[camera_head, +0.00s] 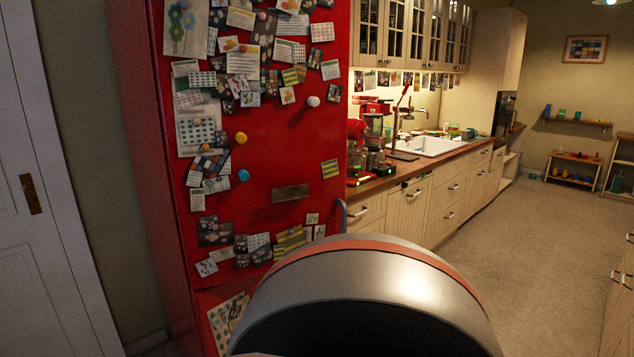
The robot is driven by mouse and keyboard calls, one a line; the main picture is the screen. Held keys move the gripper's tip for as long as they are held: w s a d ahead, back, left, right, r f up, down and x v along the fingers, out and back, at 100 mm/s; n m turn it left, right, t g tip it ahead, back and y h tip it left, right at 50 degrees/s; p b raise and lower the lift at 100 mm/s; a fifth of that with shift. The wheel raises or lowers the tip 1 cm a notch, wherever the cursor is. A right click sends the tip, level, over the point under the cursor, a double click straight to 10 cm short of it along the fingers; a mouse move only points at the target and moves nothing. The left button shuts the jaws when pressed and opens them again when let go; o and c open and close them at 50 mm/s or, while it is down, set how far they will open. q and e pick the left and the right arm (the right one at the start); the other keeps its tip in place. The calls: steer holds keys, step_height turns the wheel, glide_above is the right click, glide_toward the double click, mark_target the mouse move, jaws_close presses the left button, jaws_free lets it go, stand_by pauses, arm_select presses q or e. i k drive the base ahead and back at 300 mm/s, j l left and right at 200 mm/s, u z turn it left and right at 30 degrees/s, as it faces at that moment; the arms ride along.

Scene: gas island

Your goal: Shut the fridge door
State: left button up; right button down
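A red fridge (285,140) stands at centre-left, its front covered with notes, photos and round magnets. Its upper door (260,205) faces me, and a seam near the bottom parts it from a lower red panel (210,298). A greyish curved handle (341,216) shows at the door's right edge, partly hidden. I see no inside of the fridge, and I cannot tell whether the door is fully shut or slightly ajar. A large silver, rounded part of my own body covers the bottom middle and hides the lower right of the fridge. Neither gripper is in view.
A white panelled door (45,200) is at the left. Right of the fridge runs a wooden counter (440,160) with a red coffee machine (370,135) and a sink (428,146). Open floor (545,245) lies at the right, with cabinets at the right edge.

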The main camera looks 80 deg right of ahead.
mark_target(224, 69)
steer(key=i+l, duration=0.7)
steer(key=l, duration=0.2)
steer(key=i+l+z, duration=0.3)
steer(key=i+l, duration=0.35)
